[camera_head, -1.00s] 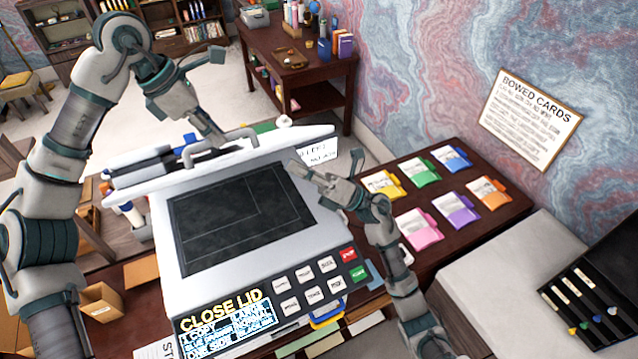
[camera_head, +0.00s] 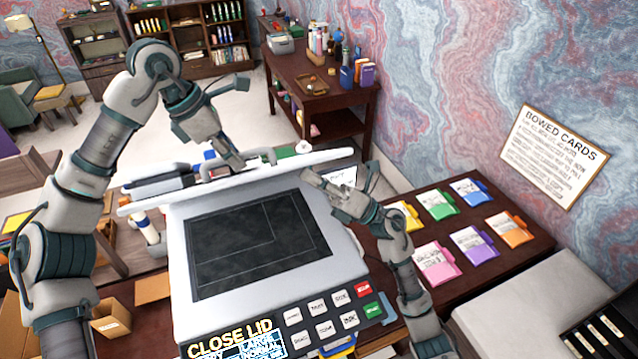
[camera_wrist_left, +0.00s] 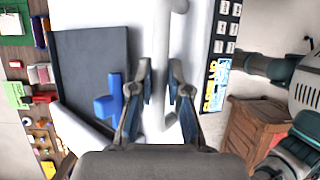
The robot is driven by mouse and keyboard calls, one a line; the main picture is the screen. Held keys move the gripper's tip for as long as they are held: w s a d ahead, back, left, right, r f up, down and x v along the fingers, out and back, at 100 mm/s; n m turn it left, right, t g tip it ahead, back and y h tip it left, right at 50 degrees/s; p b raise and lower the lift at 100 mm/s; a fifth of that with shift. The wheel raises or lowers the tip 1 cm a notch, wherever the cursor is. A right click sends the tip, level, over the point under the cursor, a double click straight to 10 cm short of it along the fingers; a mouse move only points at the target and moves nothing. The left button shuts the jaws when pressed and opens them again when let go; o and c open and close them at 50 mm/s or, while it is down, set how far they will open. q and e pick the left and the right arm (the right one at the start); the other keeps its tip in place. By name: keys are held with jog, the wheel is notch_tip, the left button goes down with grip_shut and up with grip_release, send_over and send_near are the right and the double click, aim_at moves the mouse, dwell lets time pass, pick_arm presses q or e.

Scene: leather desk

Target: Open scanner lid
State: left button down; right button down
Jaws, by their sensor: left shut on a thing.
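The scanner (camera_head: 180,270) stands on the desk with its dark glass bed (camera_head: 250,245) uncovered. Its white lid (camera_head: 280,168) is raised and seen nearly edge-on above the back of the bed. Its screen (camera_head: 238,340) reads "CLOSE LID". My left gripper (camera_head: 228,166) is shut on the lid's bar handle (camera_head: 262,155). In the left wrist view the white handle (camera_wrist_left: 161,60) passes between my left fingers (camera_wrist_left: 158,95). My right gripper (camera_head: 314,176) is beside the scanner's right edge, near the lid's right end; its finger gap is unclear.
Coloured folders (camera_head: 470,240) lie on the dark desk to the right. Scanner buttons (camera_head: 325,310) line its front. A black case (camera_head: 600,335) stands at the lower right. A cardboard box (camera_head: 110,318) is at the lower left, and a shelf table (camera_head: 335,95) stands behind.

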pick_arm(q)
jog(key=c, duration=1.1)
grip_release()
jog(key=shift+s+d+f, duration=0.1)
jog(key=shift+s+f, duration=0.1)
jog(key=shift+f, duration=0.1)
jog(key=shift+c, duration=0.2)
jog(key=shift+r, duration=0.1)
jog(key=shift+w+a, duration=0.1)
jog(key=shift+a, duration=0.2)
